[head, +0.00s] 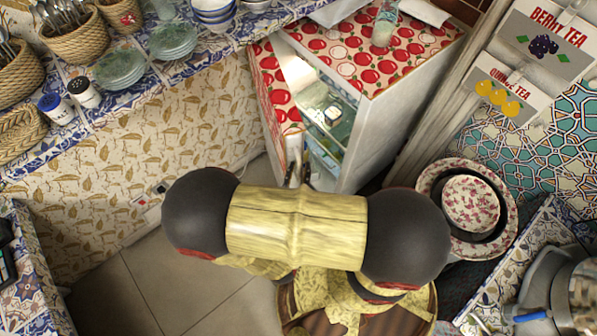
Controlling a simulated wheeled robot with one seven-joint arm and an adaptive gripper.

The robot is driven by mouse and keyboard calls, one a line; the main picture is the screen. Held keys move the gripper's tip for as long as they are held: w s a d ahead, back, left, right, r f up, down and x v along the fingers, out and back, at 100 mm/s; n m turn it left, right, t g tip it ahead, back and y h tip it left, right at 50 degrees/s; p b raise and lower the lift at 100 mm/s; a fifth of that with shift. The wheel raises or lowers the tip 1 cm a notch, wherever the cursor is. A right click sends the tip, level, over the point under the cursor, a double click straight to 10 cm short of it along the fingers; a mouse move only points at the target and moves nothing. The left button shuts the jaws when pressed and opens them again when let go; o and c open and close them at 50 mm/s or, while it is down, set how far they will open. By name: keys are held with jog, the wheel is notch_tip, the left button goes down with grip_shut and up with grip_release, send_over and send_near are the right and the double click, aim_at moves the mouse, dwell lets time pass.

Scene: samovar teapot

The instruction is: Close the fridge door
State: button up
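The small white fridge (400,105) stands in the upper middle of the head view, its top covered in a red apple pattern. Lit shelves inside the fridge show through the gap. My arm crosses the lower middle of the view and hides the lower part of the door and fridge. A small part of my gripper (298,174) shows just above the arm, close to the door's near edge. I cannot tell whether it touches the door or is open.
A tiled counter (150,85) with baskets, jars and plates runs along the upper left. A glass (385,24) stands on the fridge top. Patterned bowls (470,204) are at the right, and a kettle (575,295) is at the lower right. Tiled floor (190,295) is clear at the lower left.

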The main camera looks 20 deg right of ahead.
jog(key=v, duration=0.7)
jog(key=shift+s, duration=0.2)
jog(key=shift+a, duration=0.15)
jog(key=shift+c, duration=0.3)
